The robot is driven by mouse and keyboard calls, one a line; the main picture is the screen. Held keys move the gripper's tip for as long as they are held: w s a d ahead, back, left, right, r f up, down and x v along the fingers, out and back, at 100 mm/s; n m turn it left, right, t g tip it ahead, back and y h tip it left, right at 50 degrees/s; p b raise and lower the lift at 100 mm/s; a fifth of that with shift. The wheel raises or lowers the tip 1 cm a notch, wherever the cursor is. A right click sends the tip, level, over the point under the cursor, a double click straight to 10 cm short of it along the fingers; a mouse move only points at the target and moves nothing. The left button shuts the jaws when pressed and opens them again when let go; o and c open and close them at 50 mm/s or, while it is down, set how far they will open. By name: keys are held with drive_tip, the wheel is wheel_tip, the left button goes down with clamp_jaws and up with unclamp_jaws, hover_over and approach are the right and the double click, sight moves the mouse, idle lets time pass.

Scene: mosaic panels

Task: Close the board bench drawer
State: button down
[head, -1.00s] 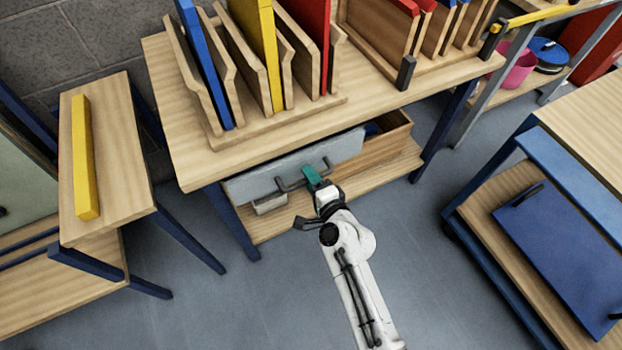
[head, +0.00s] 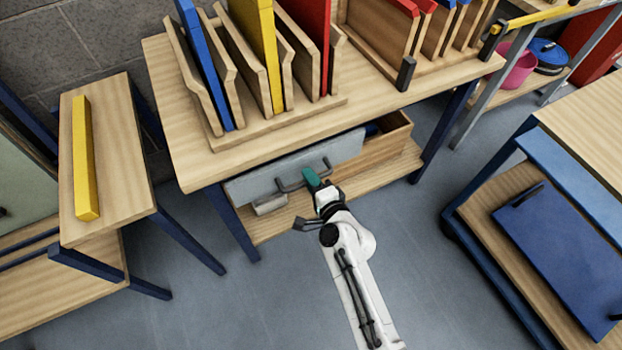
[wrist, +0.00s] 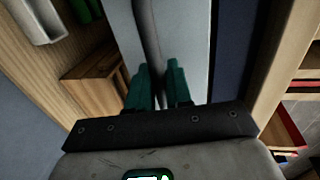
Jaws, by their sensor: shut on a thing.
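The board bench drawer (head: 262,181) has a grey front and wooden sides, and sits under the wooden bench top (head: 290,143). It stands partly open, with its wooden side (head: 385,150) showing at the right. A dark bar handle (head: 288,187) runs across its front. My gripper (head: 312,181) is at the right part of this handle. In the wrist view my green fingers (wrist: 160,85) are shut on the handle bar (wrist: 148,40), which runs between them, with the grey drawer front (wrist: 182,30) behind. Most of the drawer's inside is hidden.
Upright blue, yellow and red boards stand in racks on the bench. A lower shelf (head: 265,228) lies beneath the drawer. A side table with a yellow bar (head: 84,155) is at left, and a blue-framed cart (head: 560,250) at right. The floor in front is clear.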

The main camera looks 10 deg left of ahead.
sight(303, 167)
drive_tip(key=x, duration=0.2)
drive_tip(key=b+x, duration=0.1)
drive_tip(key=x, duration=0.1)
drive_tip(key=shift+w+a+r, duration=0.1)
drive_tip(key=shift+w+r, duration=0.1)
drive_tip(key=shift+r, duration=0.25)
drive_tip(key=c, duration=1.2)
unclamp_jaws()
drive_tip(key=shift+a, duration=0.1)
drive_tip(key=shift+c, duration=0.2)
drive_tip(key=p+v, duration=0.3)
drive_tip(key=v, duration=0.7)
drive_tip(key=shift+s+d, duration=0.25)
drive_tip(key=shift+s, duration=0.05)
